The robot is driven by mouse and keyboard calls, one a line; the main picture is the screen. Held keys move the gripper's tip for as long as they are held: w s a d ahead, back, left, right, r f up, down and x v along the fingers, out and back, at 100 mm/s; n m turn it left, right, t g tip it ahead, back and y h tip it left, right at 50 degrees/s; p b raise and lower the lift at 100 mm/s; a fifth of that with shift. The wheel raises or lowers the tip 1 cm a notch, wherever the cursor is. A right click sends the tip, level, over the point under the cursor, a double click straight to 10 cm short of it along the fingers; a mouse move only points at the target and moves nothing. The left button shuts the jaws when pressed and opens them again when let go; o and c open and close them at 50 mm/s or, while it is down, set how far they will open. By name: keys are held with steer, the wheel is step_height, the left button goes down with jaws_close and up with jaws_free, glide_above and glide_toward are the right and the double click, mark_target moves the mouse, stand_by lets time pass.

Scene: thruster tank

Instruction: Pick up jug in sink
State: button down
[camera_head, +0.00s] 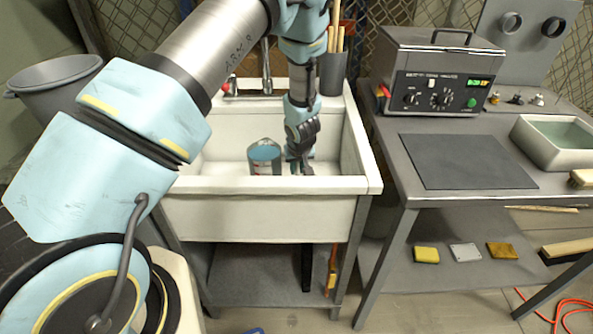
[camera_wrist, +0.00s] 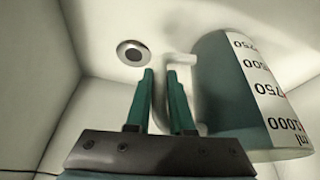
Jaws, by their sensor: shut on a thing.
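The jug (camera_head: 264,157) stands in the white sink (camera_head: 265,212), with blue-green contents showing at its top in the head view. In the wrist view the jug (camera_wrist: 222,85) is at the right, with a white measuring scale on its side and a pale handle facing my gripper. My gripper (camera_wrist: 163,78) has its two green fingers on either side of the handle and is shut on it. In the head view my gripper (camera_head: 300,165) reaches down into the sink just right of the jug. The jug's base is hidden by the sink's front wall in the head view.
The sink's drain (camera_wrist: 132,53) lies left of the jug. A tap (camera_head: 266,70) and a grey pot of wooden handles (camera_head: 333,73) stand at the sink's back. At the right, a metal bench holds a control box (camera_head: 440,75), a dark mat (camera_head: 466,161) and a tray (camera_head: 560,150).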

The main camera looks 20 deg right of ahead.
steer(key=shift+r+p, duration=0.75)
steer(key=shift+r, duration=3.7)
steer(key=shift+w, duration=0.1)
